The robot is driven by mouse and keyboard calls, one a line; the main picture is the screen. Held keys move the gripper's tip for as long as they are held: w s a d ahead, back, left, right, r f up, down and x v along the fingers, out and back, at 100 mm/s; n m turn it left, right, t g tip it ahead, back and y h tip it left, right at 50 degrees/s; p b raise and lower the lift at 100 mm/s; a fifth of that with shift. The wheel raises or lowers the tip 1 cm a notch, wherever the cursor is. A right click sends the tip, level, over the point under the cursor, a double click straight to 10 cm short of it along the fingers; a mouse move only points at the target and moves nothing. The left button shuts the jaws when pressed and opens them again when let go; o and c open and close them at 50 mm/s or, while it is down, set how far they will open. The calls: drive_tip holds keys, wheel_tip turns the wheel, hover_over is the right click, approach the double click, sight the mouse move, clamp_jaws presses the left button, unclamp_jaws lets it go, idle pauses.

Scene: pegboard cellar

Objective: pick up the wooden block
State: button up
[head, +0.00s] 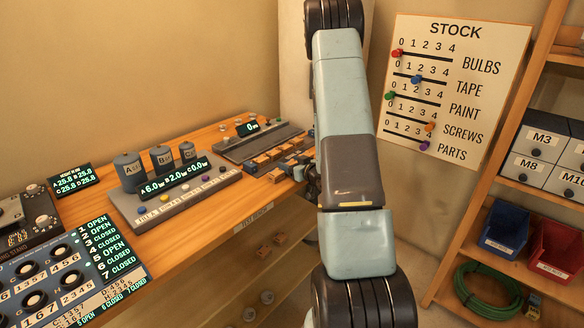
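Several small wooden blocks (263,160) lie on the orange-brown workbench (215,228), in front of a grey slotted device near its right end. I cannot tell which of them is the block meant. My arm stands in front of the bench's right end and covers part of that area. My gripper (312,182) is mostly hidden behind the arm; only some dark parts show at its left edge, close to the rightmost blocks. Whether it touches or holds one cannot be seen, nor whether its fingers are open.
A grey console (172,203) with three dark cylinders stands left of the blocks. A dial panel (55,278) is at the front left. Right of my arm are a stock board (455,88) and wooden shelving with a blue bin (503,228) and a red bin (553,250).

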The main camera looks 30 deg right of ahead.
drive_tip(key=c, duration=0.4)
drive_tip(key=shift+o, duration=0.2)
drive_tip(key=shift+r, duration=0.15)
drive_tip(key=shift+r, duration=0.6)
drive_tip(key=s+d+r, duration=0.2)
drive_tip(key=s+r, duration=0.9)
drive_tip(key=s, duration=0.3)
drive_tip(key=shift+d+r, duration=0.15)
drive_tip(key=shift+r, duration=0.15)
